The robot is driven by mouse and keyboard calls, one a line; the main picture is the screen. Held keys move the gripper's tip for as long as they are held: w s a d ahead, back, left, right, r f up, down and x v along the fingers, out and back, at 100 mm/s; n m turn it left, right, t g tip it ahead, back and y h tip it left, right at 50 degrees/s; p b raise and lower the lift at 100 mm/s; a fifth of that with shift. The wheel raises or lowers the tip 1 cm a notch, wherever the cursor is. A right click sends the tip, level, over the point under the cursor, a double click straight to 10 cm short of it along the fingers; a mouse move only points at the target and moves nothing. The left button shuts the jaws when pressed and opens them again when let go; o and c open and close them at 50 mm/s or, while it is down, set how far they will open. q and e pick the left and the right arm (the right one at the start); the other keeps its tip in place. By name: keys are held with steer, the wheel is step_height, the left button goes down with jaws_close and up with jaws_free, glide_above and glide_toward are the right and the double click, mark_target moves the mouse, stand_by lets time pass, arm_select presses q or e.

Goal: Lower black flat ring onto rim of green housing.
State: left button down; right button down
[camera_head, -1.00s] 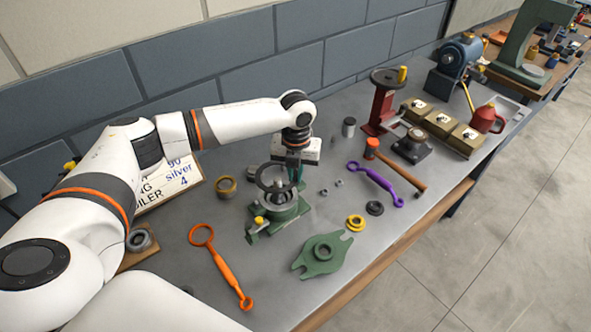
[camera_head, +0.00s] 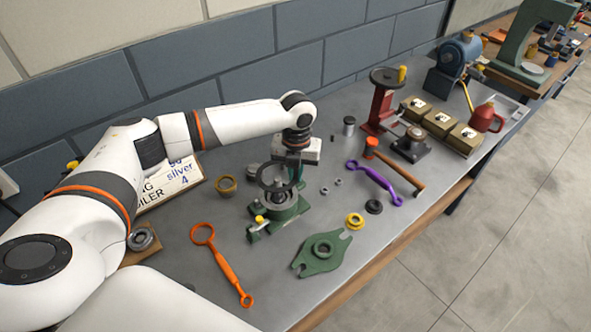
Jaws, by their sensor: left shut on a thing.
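The black flat ring (camera_head: 263,184) is held by my left gripper (camera_head: 290,164), which is shut on its edge. The ring looks roughly level and sits above the green housing (camera_head: 291,212). A grey round part shows inside the housing, below the ring. A gap seems to show between the ring and the housing, but its exact height is hard to tell. The housing stands upright on the grey bench, with a yellow knob at its front left. My right gripper is not in view.
A green flanged cover (camera_head: 318,257) lies in front right of the housing. An orange ring wrench (camera_head: 222,262) lies to the left, a brass ring (camera_head: 226,185) behind left. A yellow ring (camera_head: 355,221), a small black ring (camera_head: 374,207) and a purple wrench (camera_head: 372,181) lie right.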

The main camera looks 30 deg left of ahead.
mark_target(295, 196)
arm_select(q)
steer(key=shift+f, duration=0.2)
stand_by(0.4)
steer(key=shift+f+b, duration=1.45)
steer(key=shift+f, duration=1.85)
steer(key=shift+f, duration=0.1)
steer(key=c, duration=1.4)
jaws_free()
steer(key=shift+o, duration=0.2)
step_height(295, 196, up, 11)
steer(key=p, duration=0.9)
steer(key=shift+f+p, duration=0.2)
steer(key=shift+p, duration=0.2)
